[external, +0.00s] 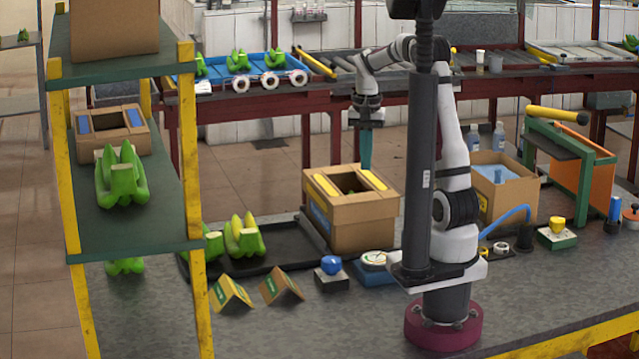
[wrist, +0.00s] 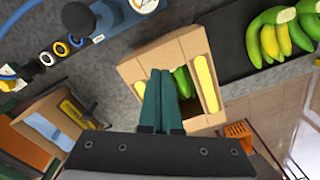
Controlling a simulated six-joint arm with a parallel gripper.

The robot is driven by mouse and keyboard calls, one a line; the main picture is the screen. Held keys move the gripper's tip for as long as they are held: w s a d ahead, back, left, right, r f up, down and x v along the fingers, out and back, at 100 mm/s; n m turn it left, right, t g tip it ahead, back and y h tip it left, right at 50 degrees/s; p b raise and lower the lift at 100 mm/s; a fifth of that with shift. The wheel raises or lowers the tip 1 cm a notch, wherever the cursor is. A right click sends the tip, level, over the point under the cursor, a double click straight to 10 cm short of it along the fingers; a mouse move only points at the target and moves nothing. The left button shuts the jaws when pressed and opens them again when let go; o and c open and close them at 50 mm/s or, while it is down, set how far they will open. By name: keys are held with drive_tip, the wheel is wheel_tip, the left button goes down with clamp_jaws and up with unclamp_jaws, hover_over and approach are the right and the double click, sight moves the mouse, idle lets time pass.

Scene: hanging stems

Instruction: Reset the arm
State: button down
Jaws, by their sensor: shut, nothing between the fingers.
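My gripper (external: 366,168) is shut and empty, with its green fingers pointing down above the open cardboard box (external: 365,228). In the wrist view the fingers (wrist: 160,78) sit together over the box opening (wrist: 205,45). Green fruit (wrist: 183,82) shows inside the box, partly hidden by the fingers. My arm stands upright on its base at the right of centre, bent over toward the box in the external view. Whether the fingertips reach below the box rim cannot be told.
A black tray with green bananas (external: 243,236) lies left of the box. A scale (external: 374,262) and blue-knobbed device (external: 331,270) stand in front. A second box (external: 503,190) is behind my arm. A shelf (external: 135,225) stands at left, and a conveyor (external: 255,82) runs behind.

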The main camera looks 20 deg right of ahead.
drive_tip(key=shift+r, duration=0.95)
drive_tip(key=s+f+y, duration=0.1)
drive_tip(key=s+f, duration=0.2)
drive_tip(key=s, duration=2.2)
drive_tip(key=shift+s+y, duration=0.15)
drive_tip(key=shift+y, duration=0.25)
